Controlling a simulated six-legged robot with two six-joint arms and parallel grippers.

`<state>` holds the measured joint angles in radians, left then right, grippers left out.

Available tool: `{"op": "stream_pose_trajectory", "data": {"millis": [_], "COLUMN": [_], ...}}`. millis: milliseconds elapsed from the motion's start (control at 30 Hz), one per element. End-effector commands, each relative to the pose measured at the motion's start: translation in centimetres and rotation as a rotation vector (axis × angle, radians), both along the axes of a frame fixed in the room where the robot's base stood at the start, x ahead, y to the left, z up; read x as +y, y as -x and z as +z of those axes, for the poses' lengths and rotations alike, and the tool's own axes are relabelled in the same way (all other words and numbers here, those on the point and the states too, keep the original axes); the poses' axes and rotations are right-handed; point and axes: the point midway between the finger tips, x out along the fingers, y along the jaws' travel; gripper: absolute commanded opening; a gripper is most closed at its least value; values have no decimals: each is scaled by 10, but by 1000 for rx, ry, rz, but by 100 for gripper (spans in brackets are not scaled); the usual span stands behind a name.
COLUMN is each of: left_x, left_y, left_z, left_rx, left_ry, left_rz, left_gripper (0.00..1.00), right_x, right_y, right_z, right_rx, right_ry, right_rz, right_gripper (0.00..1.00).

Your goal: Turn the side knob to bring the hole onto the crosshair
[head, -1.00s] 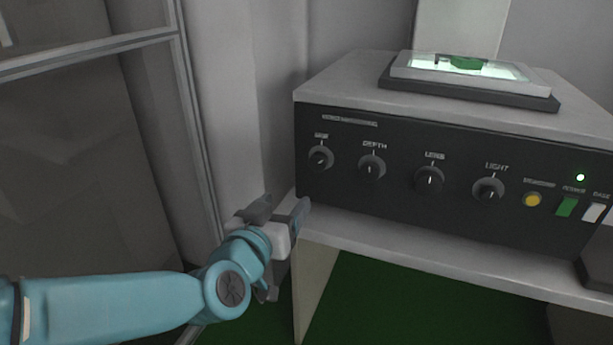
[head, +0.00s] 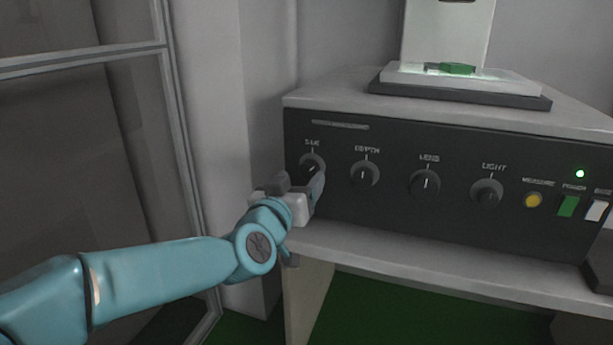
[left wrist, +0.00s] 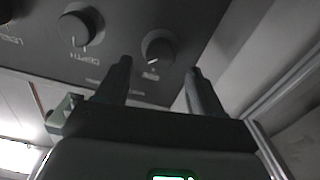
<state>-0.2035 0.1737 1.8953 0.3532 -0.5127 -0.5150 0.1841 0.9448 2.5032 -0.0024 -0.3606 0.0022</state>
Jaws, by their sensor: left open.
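The side knob (head: 312,164) is the leftmost round dark knob on the black front panel. Its light pointer mark looks slanted. My left gripper (head: 303,184) is just in front of and below it, coming from the lower left. In the left wrist view the knob (left wrist: 158,48) shows beyond and between the two open fingertips (left wrist: 158,68); I cannot tell whether they touch it. A green piece (head: 456,69) lies on the lit stage (head: 510,83) on top of the unit. No hole or crosshair can be made out. My right gripper is not in view.
The depth knob (head: 365,174), lens knob (head: 425,184) and light knob (head: 487,193) stand to the right in a row. Beyond them are a yellow button (head: 533,200) and a green power switch (head: 569,206). A grey ledge (head: 400,251) runs below the panel.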

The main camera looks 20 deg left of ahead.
Motion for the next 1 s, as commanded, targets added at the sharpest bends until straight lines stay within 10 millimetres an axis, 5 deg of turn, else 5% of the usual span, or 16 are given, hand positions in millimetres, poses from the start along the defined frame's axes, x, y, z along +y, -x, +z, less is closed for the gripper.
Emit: {"op": "stream_pose_trajectory", "data": {"millis": [233,633,800,1000], "left_x": [-1,-1,-1,-1], "left_y": [-39,-48,-48,-47], "left_z": [0,0,0,0], "left_rx": [0,0,0,-1], "left_ry": [1,0,0,5], "left_rz": [1,1,1,0], "left_gripper": [67,67,15,11], "right_x": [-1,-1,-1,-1], "right_y": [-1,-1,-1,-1], "right_z": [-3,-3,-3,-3], "right_rx": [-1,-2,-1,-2], "right_ry": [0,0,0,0], "right_rz": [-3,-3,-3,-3], "right_gripper": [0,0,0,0]}}
